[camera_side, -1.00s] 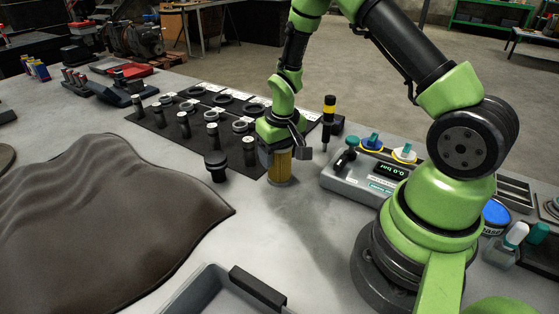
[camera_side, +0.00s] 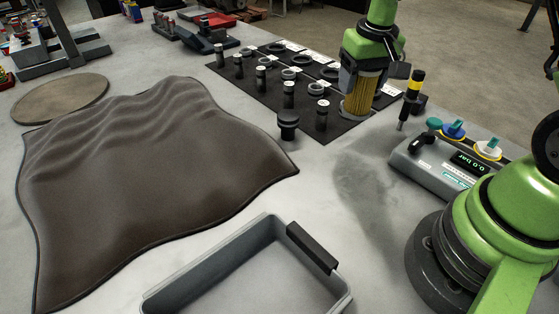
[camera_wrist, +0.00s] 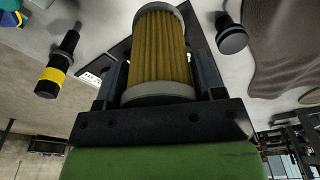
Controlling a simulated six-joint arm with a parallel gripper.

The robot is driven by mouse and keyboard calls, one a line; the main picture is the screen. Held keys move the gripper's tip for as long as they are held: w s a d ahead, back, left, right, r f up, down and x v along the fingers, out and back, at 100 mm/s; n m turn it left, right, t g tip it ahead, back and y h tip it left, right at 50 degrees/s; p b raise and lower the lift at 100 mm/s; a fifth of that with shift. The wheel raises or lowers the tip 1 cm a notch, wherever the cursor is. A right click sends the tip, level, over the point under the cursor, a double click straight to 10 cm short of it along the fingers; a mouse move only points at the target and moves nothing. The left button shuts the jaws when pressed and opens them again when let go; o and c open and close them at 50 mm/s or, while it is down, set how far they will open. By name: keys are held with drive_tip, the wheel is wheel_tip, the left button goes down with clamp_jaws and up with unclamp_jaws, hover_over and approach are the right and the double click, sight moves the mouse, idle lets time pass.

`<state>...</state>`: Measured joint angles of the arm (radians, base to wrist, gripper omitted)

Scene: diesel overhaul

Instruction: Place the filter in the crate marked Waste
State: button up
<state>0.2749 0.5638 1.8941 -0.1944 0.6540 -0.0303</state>
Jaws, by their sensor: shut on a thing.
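The filter (camera_side: 362,94) is a yellow-brown pleated cylinder with grey end caps. My gripper (camera_side: 366,82) is shut on it and holds it upright at the right end of the dark mat. In the wrist view the filter (camera_wrist: 161,48) sits between the two dark fingers of my gripper (camera_wrist: 160,75). A gap below the filter is hard to judge. A grey open crate (camera_side: 160,297) is at the bottom of the side view, cut off by the frame edge. Its visible inside looks empty, and no Waste marking is readable.
A dark cloth (camera_side: 140,170) covers something left of the crate. A black knob-like part (camera_side: 288,124) stands between mat and crate. The mat (camera_side: 335,130) holds rings and several small cylinders. A yellow-banded tool (camera_side: 411,98) and a pressure unit (camera_side: 440,165) stand right. Bare table lies before the crate.

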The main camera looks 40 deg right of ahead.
drive_tip(key=w+a+n, duration=0.2)
drive_tip(key=a+n, duration=0.2)
drive_tip(key=a, duration=0.6)
drive_tip(key=n+y, duration=0.2)
drive_tip(key=n, duration=1)
hover_over(249, 314)
wheel_tip(249, 314, down, 9)
drive_tip(key=shift+f, duration=0.1)
drive_tip(key=o, duration=0.5)
drive_tip(key=shift+f, duration=0.15)
drive_tip(key=o, duration=0.5)
